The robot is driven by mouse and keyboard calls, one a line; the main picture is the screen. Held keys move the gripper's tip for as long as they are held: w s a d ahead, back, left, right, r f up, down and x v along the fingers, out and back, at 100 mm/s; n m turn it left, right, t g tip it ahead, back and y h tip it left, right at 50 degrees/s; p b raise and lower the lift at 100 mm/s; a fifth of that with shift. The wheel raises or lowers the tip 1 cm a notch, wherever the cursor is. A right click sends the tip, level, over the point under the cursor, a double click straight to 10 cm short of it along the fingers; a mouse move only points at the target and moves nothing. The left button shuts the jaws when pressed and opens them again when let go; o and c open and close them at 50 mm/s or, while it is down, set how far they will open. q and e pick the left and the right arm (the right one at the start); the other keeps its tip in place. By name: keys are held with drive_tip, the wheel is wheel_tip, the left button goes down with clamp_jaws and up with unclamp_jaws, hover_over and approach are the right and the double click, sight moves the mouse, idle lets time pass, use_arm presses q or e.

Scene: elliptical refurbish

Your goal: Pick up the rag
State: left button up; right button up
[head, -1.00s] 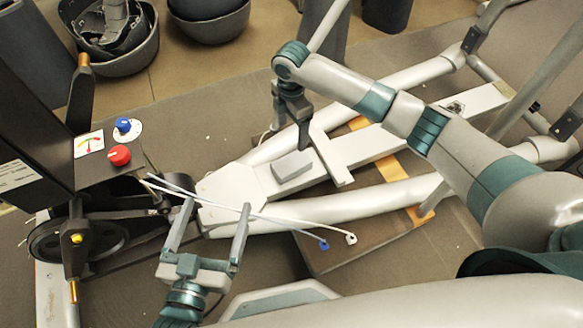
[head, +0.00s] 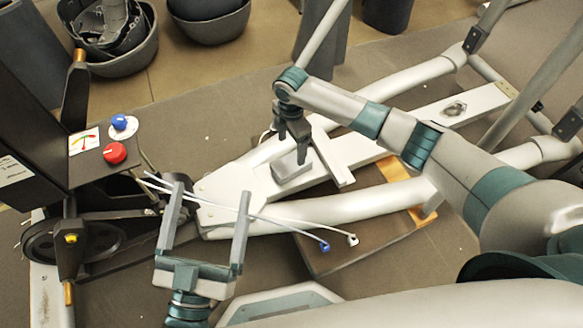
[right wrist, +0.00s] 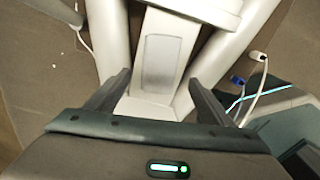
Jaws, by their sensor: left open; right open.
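A flat grey rectangular piece, which looks like the folded rag (head: 291,178), lies on the pale frame of the elliptical machine. It also shows in the right wrist view (right wrist: 165,62), lengthwise, ahead of and between the two fingers. My right gripper (head: 292,147) is open and empty, pointing down at the rag's upper edge. In the right wrist view my right gripper (right wrist: 160,98) has its fingers spread wider than the rag; contact cannot be told. My left gripper (head: 211,193) is open, to the left of the rag, with thin white cables between or behind its fingers.
The cables end in a blue plug (head: 325,247) and a white plug (head: 352,240). A black console (head: 97,155) with red and blue knobs stands at left. Metal tubes (head: 420,75) flank the rag. Grey bowls (head: 208,30) stand at the back.

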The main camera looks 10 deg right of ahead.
sight(292, 163)
wheel_tip(292, 163, down, 3)
drive_tip(key=shift+f+b, duration=0.15)
drive_tip(key=shift+b, duration=0.25)
drive_tip(key=shift+f, duration=0.5)
use_arm(q)
drive_tip(key=s+r+t, duration=0.1)
drive_tip(key=r, duration=0.1)
drive_tip(key=s+r+t+h, duration=0.1)
drive_tip(key=r, duration=0.1)
drive_tip(key=shift+s+a+t, duration=0.1)
drive_tip(key=shift+s+t, duration=0.2)
use_arm(e)
drive_tip(key=shift+f, duration=0.3)
wheel_tip(292, 163, down, 4)
drive_tip(key=shift+s+f+b, duration=0.1)
drive_tip(key=shift+s+b, duration=0.05)
drive_tip(key=shift+b, duration=0.9)
drive_tip(key=shift+f, duration=0.2)
use_arm(q)
drive_tip(key=r+t, duration=0.1)
drive_tip(key=a+r+t, duration=0.2)
drive_tip(key=r, duration=0.1)
drive_tip(key=shift+w+a, duration=0.25)
drive_tip(key=shift+w, duration=0.1)
